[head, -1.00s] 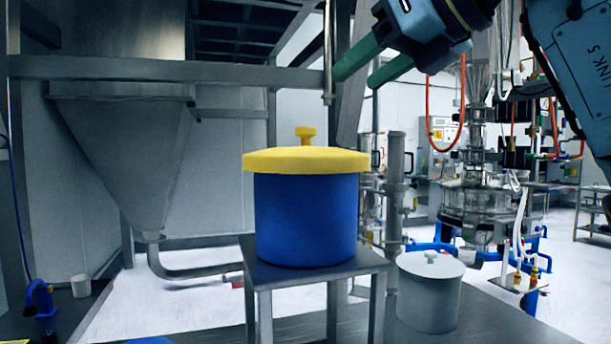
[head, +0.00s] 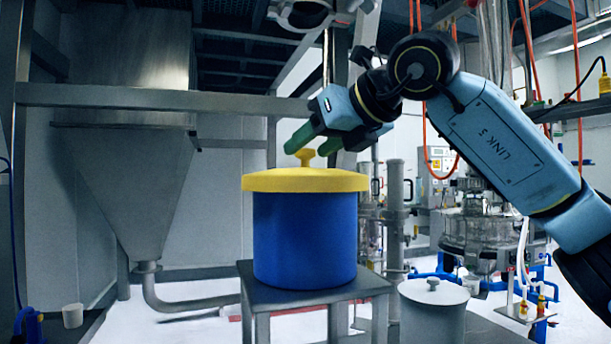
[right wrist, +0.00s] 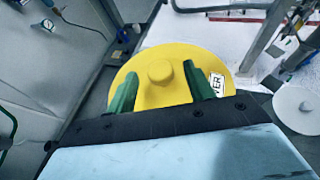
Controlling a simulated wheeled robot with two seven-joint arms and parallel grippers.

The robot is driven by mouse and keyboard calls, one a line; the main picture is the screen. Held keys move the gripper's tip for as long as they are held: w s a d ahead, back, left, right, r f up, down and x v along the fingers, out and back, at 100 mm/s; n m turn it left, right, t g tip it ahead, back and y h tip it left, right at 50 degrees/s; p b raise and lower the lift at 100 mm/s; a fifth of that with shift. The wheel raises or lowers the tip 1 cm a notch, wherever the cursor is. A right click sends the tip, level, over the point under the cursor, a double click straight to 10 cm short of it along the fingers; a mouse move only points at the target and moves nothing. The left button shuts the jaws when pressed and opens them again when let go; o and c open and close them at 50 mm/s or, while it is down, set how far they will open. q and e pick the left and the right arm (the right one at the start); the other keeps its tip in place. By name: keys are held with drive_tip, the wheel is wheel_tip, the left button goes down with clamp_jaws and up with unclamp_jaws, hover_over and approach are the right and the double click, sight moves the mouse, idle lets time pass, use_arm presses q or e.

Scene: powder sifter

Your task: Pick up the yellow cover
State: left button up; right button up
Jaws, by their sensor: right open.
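The yellow cover (head: 305,180) sits flat on top of a blue drum (head: 305,240), with its small knob (head: 305,155) pointing up. The drum stands upright on a grey metal stand. My right gripper (head: 308,146) is just above the cover, its green fingers angled down at the knob. In the right wrist view the open green fingers (right wrist: 160,88) lie on either side of the knob (right wrist: 160,71), with the yellow cover (right wrist: 160,93) beneath. The gap on each side is clear, and whether the fingers touch the cover is not clear. My left gripper is not in view.
The metal stand (head: 262,300) carries the drum. A white lidded container (head: 432,315) stands to its right. A metal frame beam (head: 150,97) and a large hopper (head: 130,180) are behind on the left.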

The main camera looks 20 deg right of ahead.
drive_tip(key=x, duration=0.2)
drive_tip(key=shift+w+a+f, duration=0.1)
drive_tip(key=shift+w+a, duration=0.1)
drive_tip(key=shift+w, duration=0.1)
drive_tip(key=c, duration=1)
